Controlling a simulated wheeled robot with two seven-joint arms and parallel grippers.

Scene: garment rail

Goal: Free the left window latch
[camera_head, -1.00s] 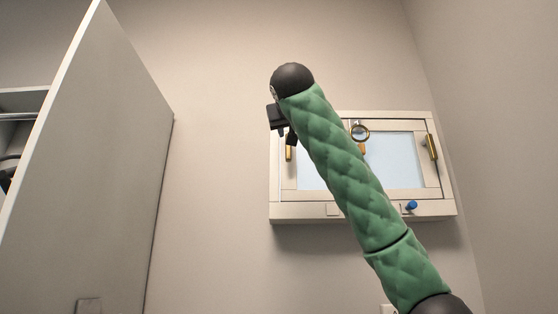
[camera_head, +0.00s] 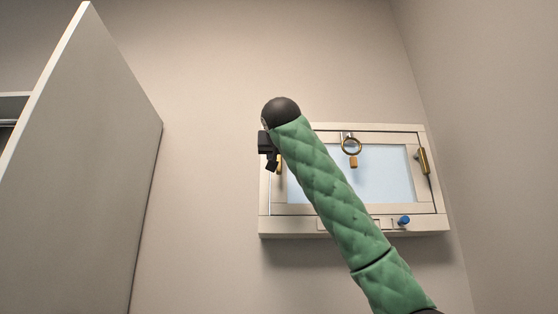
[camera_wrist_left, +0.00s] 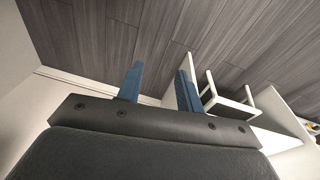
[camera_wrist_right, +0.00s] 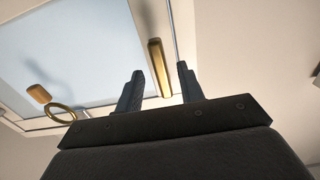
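A small cream-framed window (camera_head: 345,232) with a pale blue pane hangs on the wall. Its left latch (camera_head: 280,163) is a brass bar, partly hidden by my right gripper in the head view. My right gripper (camera_head: 270,163) is at the window's left edge. In the right wrist view the brass latch (camera_wrist_right: 159,68) stands upright between and beyond the open fingers of my right gripper (camera_wrist_right: 162,88); I cannot tell whether they touch it. My left gripper (camera_wrist_left: 157,88) is open and empty, pointing toward the floor, and not in the head view.
A second brass latch (camera_head: 424,160) is on the window's right side. A brass ring (camera_head: 351,146) and an orange-brown tag (camera_head: 353,162) hang at the top middle. A blue knob (camera_head: 404,220) is on the sill. A large cabinet panel (camera_head: 85,180) stands at the left.

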